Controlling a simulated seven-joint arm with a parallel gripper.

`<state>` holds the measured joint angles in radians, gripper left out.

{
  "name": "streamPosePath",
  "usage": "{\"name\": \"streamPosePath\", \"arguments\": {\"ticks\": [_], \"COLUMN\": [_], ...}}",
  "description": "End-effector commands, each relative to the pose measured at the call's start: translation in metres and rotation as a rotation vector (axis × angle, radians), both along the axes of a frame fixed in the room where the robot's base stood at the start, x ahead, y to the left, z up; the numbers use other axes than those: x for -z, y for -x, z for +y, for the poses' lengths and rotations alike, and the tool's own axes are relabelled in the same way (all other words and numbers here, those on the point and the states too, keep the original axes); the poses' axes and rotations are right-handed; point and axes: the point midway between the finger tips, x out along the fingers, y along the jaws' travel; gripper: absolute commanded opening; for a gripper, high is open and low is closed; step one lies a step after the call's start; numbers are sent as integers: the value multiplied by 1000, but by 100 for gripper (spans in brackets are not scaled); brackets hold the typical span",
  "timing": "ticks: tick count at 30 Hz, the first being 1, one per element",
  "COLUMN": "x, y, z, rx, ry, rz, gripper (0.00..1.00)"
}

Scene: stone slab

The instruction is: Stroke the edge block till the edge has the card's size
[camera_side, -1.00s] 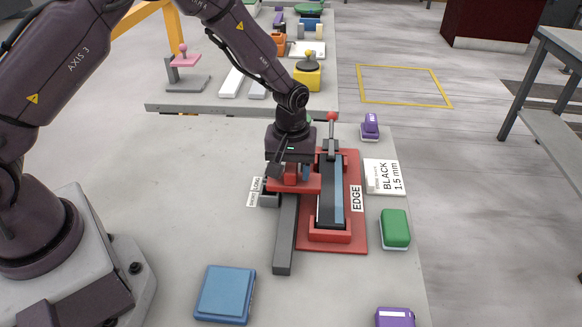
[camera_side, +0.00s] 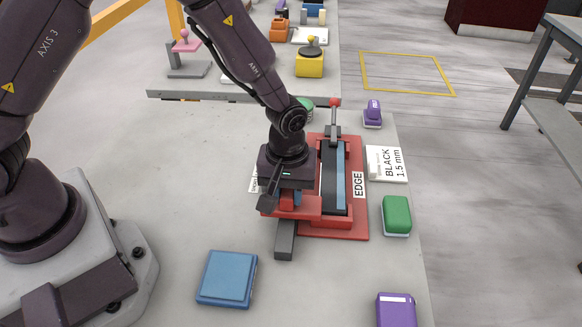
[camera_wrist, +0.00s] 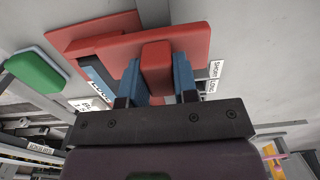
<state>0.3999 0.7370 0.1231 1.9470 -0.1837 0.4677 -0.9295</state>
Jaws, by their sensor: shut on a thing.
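My gripper (camera_side: 288,196) is shut on the red edge block (camera_side: 304,212). In the wrist view its blue fingers (camera_wrist: 159,82) clasp the block's red upright grip (camera_wrist: 156,66). The block's arm reaches right toward the near end of the long dark and blue workpiece (camera_side: 334,180), which lies in the red fixture labelled EDGE (camera_side: 357,208). Contact between block and edge cannot be made out. A dark grey bar (camera_side: 285,246) shows below the gripper. The white card (camera_side: 388,164) reading BLACK 1.5 mm lies right of the fixture.
A green-topped block (camera_side: 396,215), purple items (camera_side: 372,114) (camera_side: 396,310) and a blue pad (camera_side: 227,278) stand on the slab. A red-knobbed lever (camera_side: 334,112) rises at the fixture's far end. A label reading SHORT and LONG (camera_wrist: 213,76) lies beside the block. The slab's left middle is clear.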

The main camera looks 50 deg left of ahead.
Motion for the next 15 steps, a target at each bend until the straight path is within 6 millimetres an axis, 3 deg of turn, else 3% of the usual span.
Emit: {"name": "streamPosePath", "arguments": {"ticks": [6, 15], "x": [-1, -1], "y": [25, 35], "z": [-25, -34], "rx": [3, -1], "ry": [0, 1], "rz": [0, 4], "gripper": [0, 0]}}
